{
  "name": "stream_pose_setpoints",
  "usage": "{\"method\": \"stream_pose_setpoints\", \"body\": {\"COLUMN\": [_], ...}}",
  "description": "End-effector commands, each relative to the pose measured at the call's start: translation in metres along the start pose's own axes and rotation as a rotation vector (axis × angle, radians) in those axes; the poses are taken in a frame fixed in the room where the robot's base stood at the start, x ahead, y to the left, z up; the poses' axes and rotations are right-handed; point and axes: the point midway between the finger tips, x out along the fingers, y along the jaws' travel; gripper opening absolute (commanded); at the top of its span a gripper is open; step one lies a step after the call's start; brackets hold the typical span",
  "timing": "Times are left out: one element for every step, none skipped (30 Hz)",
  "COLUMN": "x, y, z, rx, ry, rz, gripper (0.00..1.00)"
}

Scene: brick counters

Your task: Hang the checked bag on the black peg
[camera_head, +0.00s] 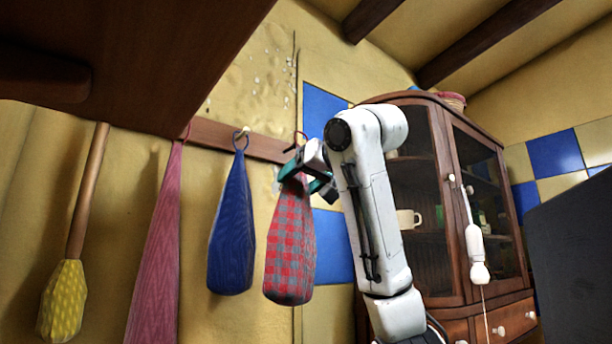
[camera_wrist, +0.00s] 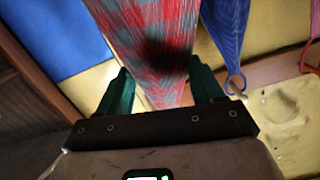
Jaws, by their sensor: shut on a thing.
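The red and grey checked bag (camera_head: 289,250) hangs down, narrow end up, in front of the wall by the right end of the peg rail. My gripper (camera_head: 308,180) is shut on its narrow upper part. In the wrist view the bag (camera_wrist: 148,35) passes between the two green fingers of my gripper (camera_wrist: 161,88).
A wooden rail (camera_head: 212,136) runs along the wall. A blue bag (camera_head: 232,225) hangs from a pale peg (camera_head: 241,132), close left of the checked bag. A pink bag (camera_head: 158,250) and a yellow-headed broom (camera_head: 63,300) are further left. A glass-fronted cabinet (camera_head: 470,215) stands right.

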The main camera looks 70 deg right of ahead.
Motion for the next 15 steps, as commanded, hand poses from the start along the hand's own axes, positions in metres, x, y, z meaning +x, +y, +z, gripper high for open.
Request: {"method": "stream_pose_setpoints", "body": {"x": [0.003,0.004,0.006,0.008,0.01,0.012,0.013,0.015,0.017,0.019,0.021,0.023,0.024,0.026,0.028], "y": [0.0,0.0,0.0,0.0,0.0,0.0,0.0,0.0,0.0,0.0,0.0,-0.001,-0.001,-0.001,-0.001], "z": [-0.001,-0.001,-0.001,-0.001,-0.002,-0.002,-0.002,-0.002,-0.002,-0.002,-0.002,-0.002,-0.002,-0.003,-0.003], "rx": [0.0,0.0,0.0,-0.001,-0.001,0.0,0.0,0.0,0.0,0.0,0.0,0.0,0.0,0.001,0.001], "ry": [-0.001,-0.001,-0.001,-0.001,0.0,0.0,0.0,-0.001,-0.001,-0.001,-0.001,-0.001,-0.002,-0.002,-0.001], "rz": [0.001,0.001,0.002,0.002,0.001,0.001,0.002,0.002,0.002,0.001,0.001,0.002,0.002,0.002,0.001], "gripper": [0.34,0.34,0.34,0.34,0.34,0.34,0.34,0.34,0.34,0.34,0.34,0.34,0.34,0.34,0.34]}}
